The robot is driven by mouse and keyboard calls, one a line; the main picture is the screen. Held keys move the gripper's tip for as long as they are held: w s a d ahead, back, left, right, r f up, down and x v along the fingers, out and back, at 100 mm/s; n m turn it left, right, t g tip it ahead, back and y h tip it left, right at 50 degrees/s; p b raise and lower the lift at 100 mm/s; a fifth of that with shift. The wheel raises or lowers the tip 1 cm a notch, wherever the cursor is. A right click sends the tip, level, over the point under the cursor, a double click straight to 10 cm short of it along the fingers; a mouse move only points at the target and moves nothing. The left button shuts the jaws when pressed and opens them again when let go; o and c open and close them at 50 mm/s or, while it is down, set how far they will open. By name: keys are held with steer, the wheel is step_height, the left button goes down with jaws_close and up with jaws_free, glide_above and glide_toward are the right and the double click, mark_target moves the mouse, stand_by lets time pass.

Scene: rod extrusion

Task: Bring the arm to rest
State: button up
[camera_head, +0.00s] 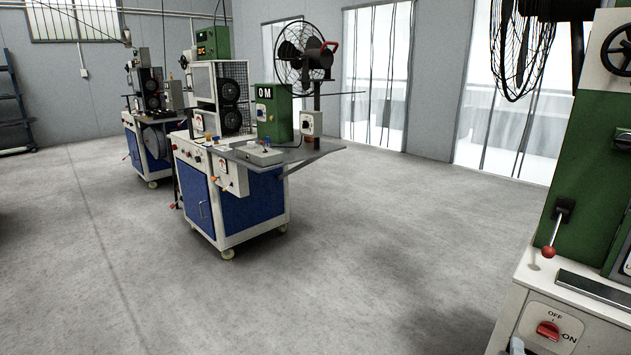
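My arm and gripper do not show clearly. A small grey and dark piece (517,347) pokes up at the bottom edge, in front of the white machine cabinet at the right. It may be part of my gripper, but too little shows to tell, and no fingers can be made out.
The green machine (585,175) at the right has a red-knobbed lever (549,251) and a red OFF/ON switch (548,331). A blue-and-white machine cart (245,205) with a fan (304,55) stands mid-left. A similar cart is behind it. The grey floor (380,255) between is clear.

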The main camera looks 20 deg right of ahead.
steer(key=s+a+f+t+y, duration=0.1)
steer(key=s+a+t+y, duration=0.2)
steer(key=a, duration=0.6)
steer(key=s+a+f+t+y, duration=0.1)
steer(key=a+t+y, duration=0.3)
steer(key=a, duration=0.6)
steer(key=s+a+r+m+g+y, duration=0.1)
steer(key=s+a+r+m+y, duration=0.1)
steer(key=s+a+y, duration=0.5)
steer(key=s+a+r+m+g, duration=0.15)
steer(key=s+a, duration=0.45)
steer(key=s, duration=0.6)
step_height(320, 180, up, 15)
steer(key=p, duration=1.6)
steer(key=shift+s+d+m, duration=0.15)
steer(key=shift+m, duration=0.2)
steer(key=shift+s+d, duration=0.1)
